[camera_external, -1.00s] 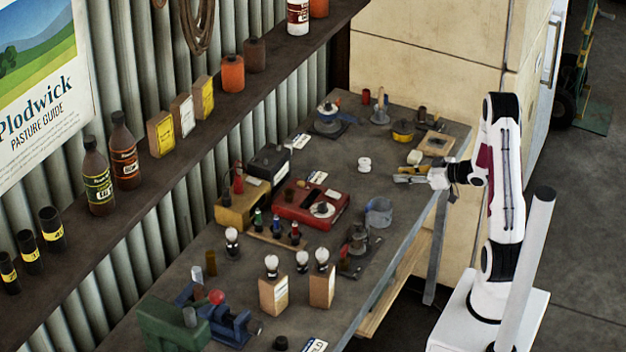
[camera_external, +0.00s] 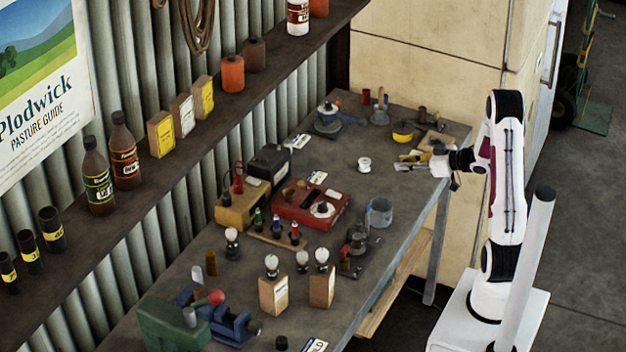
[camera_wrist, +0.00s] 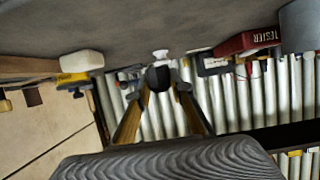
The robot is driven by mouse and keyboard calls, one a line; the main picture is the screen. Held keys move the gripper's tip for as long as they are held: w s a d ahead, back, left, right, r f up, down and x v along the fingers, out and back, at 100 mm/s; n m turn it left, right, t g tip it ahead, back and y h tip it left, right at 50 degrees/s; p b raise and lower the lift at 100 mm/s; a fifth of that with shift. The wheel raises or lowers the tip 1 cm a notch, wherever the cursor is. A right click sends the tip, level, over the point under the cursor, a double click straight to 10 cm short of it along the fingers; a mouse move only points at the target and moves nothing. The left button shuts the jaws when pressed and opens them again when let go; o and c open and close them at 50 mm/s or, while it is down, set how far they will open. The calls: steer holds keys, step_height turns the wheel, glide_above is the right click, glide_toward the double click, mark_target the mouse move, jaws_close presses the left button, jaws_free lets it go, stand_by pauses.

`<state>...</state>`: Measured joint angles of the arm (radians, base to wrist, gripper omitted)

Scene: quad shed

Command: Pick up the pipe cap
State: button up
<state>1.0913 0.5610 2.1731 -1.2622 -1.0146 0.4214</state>
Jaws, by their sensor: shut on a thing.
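My gripper (camera_wrist: 160,88) shows in the wrist view with its two fingers closed around a dark, rounded piece, which I take to be the pipe cap (camera_wrist: 158,76). The piece sits between the fingertips. In the external view my gripper (camera_external: 408,161) is over the right part of the workbench (camera_external: 340,150), close to its right edge. The held piece is too small to make out there, and the height of the gripper above the bench is hard to judge.
A white spool (camera_external: 364,164) stands left of my gripper. A yellow round item (camera_external: 403,131) and a wooden tray (camera_external: 437,141) lie behind it. A grey cylinder (camera_external: 379,211) and a red tester (camera_external: 311,204) stand nearer. Bare bench lies around the spool.

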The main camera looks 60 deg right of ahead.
mark_target(403, 161)
steer(key=shift+r, duration=2.6)
